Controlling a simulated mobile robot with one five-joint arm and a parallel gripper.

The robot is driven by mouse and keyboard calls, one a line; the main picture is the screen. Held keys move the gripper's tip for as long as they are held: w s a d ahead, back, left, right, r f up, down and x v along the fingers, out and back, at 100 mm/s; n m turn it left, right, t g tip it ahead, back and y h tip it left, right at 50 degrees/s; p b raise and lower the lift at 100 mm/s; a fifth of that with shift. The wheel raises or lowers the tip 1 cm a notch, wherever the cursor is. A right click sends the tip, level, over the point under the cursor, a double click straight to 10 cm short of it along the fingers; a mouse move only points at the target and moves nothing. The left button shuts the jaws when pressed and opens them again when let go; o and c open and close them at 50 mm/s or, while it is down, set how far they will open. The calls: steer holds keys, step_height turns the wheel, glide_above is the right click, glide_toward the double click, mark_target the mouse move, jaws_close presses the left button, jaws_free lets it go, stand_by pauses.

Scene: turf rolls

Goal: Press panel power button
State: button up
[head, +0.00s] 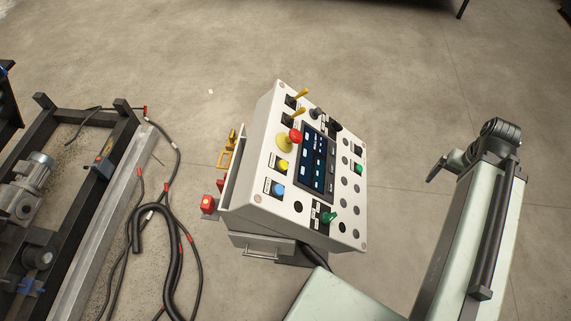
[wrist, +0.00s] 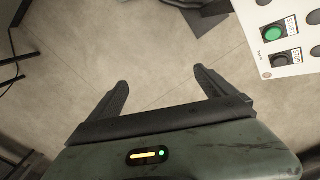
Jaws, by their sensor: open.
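The white control panel (head: 345,225) stands tilted in the middle of the head view, with a dark screen (head: 315,160) and several buttons. A red mushroom knob (head: 295,136), a yellow button (head: 283,165) and a blue button (head: 278,188) sit left of the screen; a green button (head: 357,168) sits right of it. I cannot tell which is the power button. In the wrist view, a panel corner (wrist: 262,62) shows at upper right, with a green button (wrist: 273,33) and a black one (wrist: 277,61) below. My gripper (wrist: 161,78) is open and empty, left of that corner, apart from it.
Black and red cables (head: 175,235) lie on the floor left of the panel, beside a dark metal frame (head: 85,215) with a motor (head: 35,180). Bare concrete floor (head: 430,80) lies behind and right of the panel.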

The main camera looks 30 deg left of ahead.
steer(key=shift+c, duration=0.3)
jaws_close()
stand_by(1.6)
